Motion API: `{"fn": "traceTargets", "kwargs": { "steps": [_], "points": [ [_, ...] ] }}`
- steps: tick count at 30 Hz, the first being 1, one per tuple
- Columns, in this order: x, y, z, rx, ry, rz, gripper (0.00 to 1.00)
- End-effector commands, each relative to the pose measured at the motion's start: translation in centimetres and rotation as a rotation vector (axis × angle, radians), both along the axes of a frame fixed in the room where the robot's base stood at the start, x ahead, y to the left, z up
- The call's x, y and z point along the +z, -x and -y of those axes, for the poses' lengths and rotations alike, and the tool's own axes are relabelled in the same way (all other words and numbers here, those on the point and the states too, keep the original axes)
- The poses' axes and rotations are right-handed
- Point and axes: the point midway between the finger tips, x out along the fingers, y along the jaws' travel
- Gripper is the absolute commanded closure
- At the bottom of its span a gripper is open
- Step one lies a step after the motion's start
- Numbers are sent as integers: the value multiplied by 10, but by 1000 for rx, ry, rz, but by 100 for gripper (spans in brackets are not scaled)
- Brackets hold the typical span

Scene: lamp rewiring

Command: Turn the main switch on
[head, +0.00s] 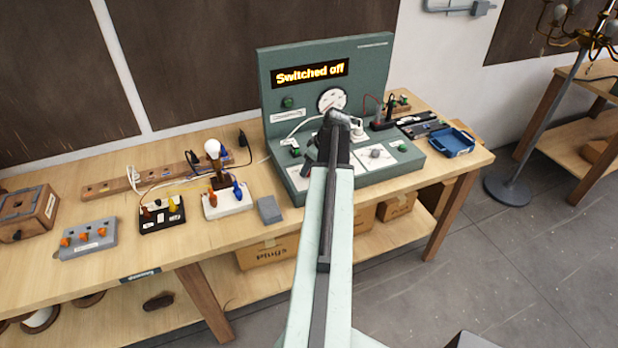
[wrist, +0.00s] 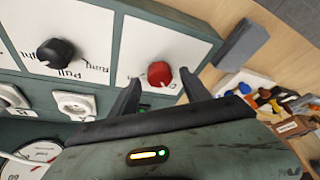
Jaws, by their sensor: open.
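The green control panel (head: 345,50) stands on the bench, and its display (head: 310,73) reads "Switched off". In the wrist view a red knob (wrist: 160,73) sits on a white plate of the panel, with a black knob (wrist: 55,52) on the neighbouring plate. I cannot read which one is the main switch. My gripper (wrist: 155,82) is open and empty, its two fingers pointing at the red knob, one to each side in the picture. Whether they touch it I cannot tell. In the head view my arm hides the red knob and most of my gripper.
A grey block (head: 270,209) lies left of the panel. Further left are a bulb holder (head: 227,199), a black terminal block (head: 162,214) and a grey box (head: 87,238) with orange knobs. A blue tray (head: 452,141) stands right of the panel. The bench front (head: 210,240) is clear.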

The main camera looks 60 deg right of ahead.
Motion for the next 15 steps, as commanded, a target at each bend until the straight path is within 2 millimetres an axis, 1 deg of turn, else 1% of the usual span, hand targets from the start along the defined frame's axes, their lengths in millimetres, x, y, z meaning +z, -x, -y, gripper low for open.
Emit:
{"fn": "traceTargets", "kwargs": {
  "steps": [1, 9, 10, 11, 12, 14, 15],
  "points": [
    [-11, -2, 0, 0, 0, 0, 45],
    [-9, -4, 0, -1, 1, 0, 45],
    [-9, -4, 0, -1, 1, 0, 50],
    [-9, -4, 0, -1, 1, 0, 58],
    [-9, -4, 0, -1, 0, 0, 70],
    [-9, -4, 0, -1, 0, 0, 86],
    [-9, -4, 0, -1, 0, 0, 97]
  ]
}}
